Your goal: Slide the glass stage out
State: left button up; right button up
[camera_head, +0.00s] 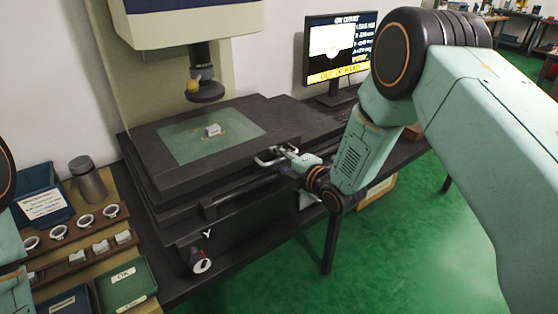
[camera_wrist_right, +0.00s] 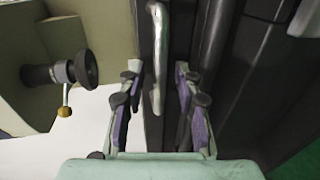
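The glass stage is a pale green glass pane (camera_head: 190,147) in a wide black frame (camera_head: 180,181) on the measuring machine. A light metal bar handle (camera_head: 268,162) sits at the frame's right front edge. A small whitish block-like part (camera_head: 213,130) rests on the glass. My right gripper (camera_head: 289,154) is at the handle. In the right wrist view, its fingers (camera_wrist_right: 158,70) stand apart on either side of the handle (camera_wrist_right: 156,90), with gaps to both; nothing is gripped. Only pieces of my left arm show at the left edge; its gripper is out of view.
The lens head (camera_head: 206,88) hangs above the glass. A monitor (camera_head: 339,49) stands behind right. At left are a grey cylinder (camera_head: 88,180), a blue bin (camera_head: 42,200), a wooden rack (camera_head: 80,232) with several rings and a green OK bin (camera_head: 126,286). Green floor is clear at right.

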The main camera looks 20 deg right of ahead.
jog(key=shift+w+a, duration=0.1)
jog(key=shift+w, duration=0.05)
jog(key=shift+a, duration=0.1)
jog(key=shift+c, duration=0.3)
jog(key=shift+d, duration=0.2)
jog(key=c, duration=0.6)
jog(key=shift+a, duration=0.1)
grip_shut()
jog(key=shift+f, duration=0.1)
